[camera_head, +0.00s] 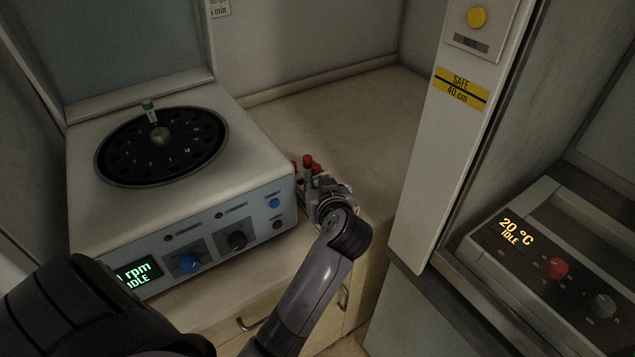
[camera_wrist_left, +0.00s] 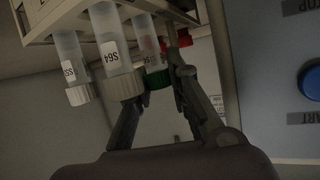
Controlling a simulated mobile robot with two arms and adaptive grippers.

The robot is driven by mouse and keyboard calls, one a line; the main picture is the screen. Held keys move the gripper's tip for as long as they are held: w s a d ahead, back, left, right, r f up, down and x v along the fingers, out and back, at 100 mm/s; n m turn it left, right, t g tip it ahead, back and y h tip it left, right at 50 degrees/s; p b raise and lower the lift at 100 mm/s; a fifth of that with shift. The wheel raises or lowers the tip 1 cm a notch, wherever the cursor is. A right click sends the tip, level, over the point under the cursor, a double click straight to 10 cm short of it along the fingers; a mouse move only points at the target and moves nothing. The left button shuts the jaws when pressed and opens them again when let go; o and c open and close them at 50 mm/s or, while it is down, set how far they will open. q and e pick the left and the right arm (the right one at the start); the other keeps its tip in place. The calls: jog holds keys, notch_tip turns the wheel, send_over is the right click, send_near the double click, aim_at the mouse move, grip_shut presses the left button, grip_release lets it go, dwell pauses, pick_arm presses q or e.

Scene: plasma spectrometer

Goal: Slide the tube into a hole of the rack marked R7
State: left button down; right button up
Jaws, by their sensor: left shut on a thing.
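My left gripper (camera_wrist_left: 160,85) is shut on a green-capped tube (camera_wrist_left: 157,77), its fingers either side of the cap. The wrist picture is upside down, so caps point downward in it. The tube's clear body runs to the pale rack (camera_wrist_left: 80,12); I cannot tell whether its end is in a hole. White-capped tubes, one labelled S64 (camera_wrist_left: 112,55), stand in the rack beside it. In the head view my left gripper (camera_head: 322,186) is right of the centrifuge, by red-capped tubes (camera_head: 307,160), and hides most of the rack. No R7 mark is readable. My right gripper is not in view.
A grey post (camera_head: 440,130) rises on the right, before a device reading 20 °C (camera_head: 545,250). The counter (camera_head: 340,110) behind the rack is clear.

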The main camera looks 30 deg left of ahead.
pick_arm(q)
jog(key=c, duration=1.4)
grip_release()
jog(key=shift+c, duration=0.2)
